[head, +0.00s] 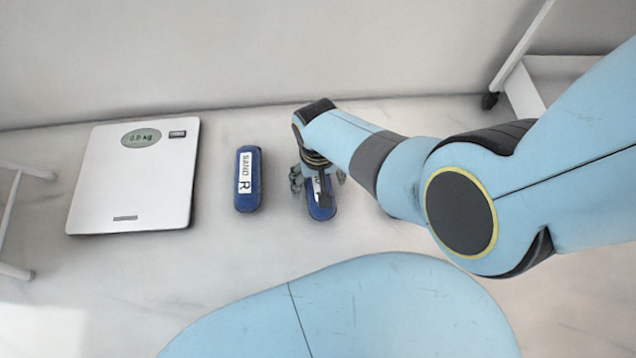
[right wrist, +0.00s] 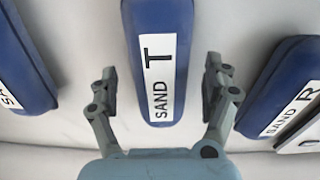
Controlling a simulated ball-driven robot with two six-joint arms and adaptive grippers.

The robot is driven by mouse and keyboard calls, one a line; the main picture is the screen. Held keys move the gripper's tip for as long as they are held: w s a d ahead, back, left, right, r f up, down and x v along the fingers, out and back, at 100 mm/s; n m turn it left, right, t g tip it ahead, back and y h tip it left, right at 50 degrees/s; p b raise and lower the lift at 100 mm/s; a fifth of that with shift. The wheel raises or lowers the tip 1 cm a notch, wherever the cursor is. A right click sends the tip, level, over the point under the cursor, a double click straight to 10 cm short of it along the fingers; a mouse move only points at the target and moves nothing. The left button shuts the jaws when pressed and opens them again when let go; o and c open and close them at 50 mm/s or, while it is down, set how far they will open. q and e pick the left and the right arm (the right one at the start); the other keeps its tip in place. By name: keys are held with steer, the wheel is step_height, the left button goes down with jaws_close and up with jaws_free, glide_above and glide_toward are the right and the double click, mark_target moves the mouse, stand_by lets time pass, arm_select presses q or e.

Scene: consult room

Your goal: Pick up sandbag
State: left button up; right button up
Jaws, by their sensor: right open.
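A blue sandbag labelled SAND T (right wrist: 182,62) lies on the floor between the two fingers of my right gripper (right wrist: 160,78) in the right wrist view. In the head view my right gripper (head: 318,178) is above this sandbag (head: 321,212) and partly hides it. The fingers are open, one on each side, with visible gaps to the bag. A second blue sandbag, labelled R (head: 249,200), lies to the left in the head view and at the right in the right wrist view (right wrist: 277,84). My left gripper is not in view.
A third blue sandbag (right wrist: 22,62) shows at the left of the right wrist view. A white scale (head: 135,185) reading 0.0 kg stands on the floor at left. White metal legs (head: 520,88) stand at top right. Floor between the scale and sandbag R is clear.

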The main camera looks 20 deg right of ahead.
steer(key=shift+c, duration=0.2)
steer(key=shift+w, duration=0.1)
jaws_close()
stand_by(0.5)
